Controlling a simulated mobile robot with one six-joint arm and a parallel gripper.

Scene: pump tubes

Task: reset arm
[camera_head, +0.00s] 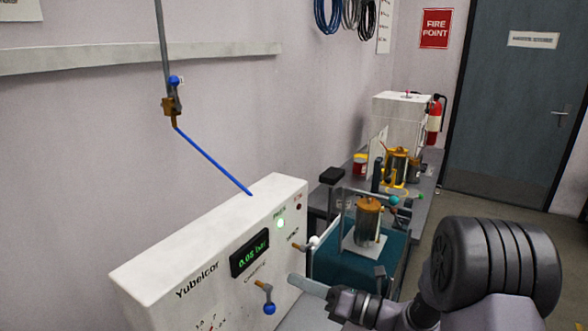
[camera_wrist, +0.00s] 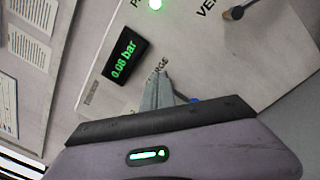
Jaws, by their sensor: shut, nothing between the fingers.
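My gripper (camera_head: 292,277) is shut and empty. In the head view it is in front of the right part of a white pump box (camera_head: 150,271), and my arm comes in from the lower right. In the wrist view the closed fingers (camera_wrist: 158,76) point at the box's front panel and cover part of a label. I cannot tell whether the fingertips touch the panel.
The box has a green-lit display (camera_head: 250,254), a blue-knobbed valve (camera_head: 268,298) and a lever (camera_head: 300,246). A blue tube (camera_head: 212,160) runs from a wall valve (camera_head: 172,95) to its top. A metal canister (camera_head: 368,222) stands behind. Floor is free before the door (camera_head: 520,100).

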